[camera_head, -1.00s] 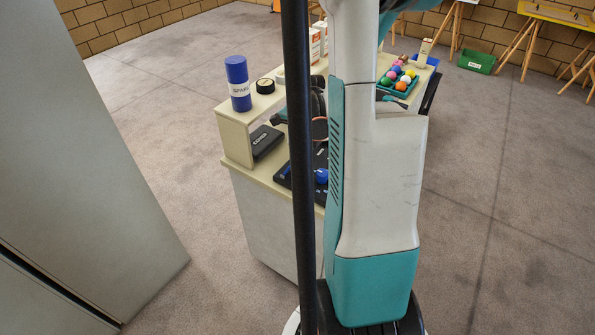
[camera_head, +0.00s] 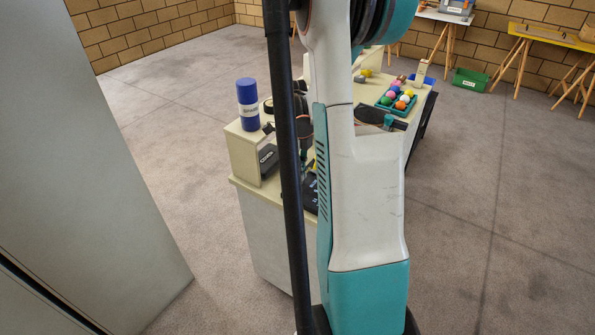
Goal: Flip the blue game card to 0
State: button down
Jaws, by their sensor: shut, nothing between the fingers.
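My gripper (camera_head: 304,152) shows only in part, in the narrow gap between the black pole and my white and teal arm. It is over the near part of the bench and looks shut, with nothing seen in it. Below it, a dark flat item (camera_head: 310,192) lies on the lower bench top, mostly covered by the pole and my arm. I cannot make out the blue game card or any number on it. I cannot tell whether the gripper touches anything.
A blue bottle (camera_head: 247,104) stands on the cream shelf (camera_head: 243,150), with a black box (camera_head: 268,158) beneath. Farther back are a dark paddle (camera_head: 369,116) and a teal tray (camera_head: 388,104) of coloured balls. A large grey panel (camera_head: 85,150) fills the left.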

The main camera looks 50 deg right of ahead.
jog(key=shift+r+p, duration=0.3)
jog(key=shift+r, duration=0.3)
notch_tip(320, 180, up, 12)
jog(key=shift+w, duration=0.4)
dwell(0.6)
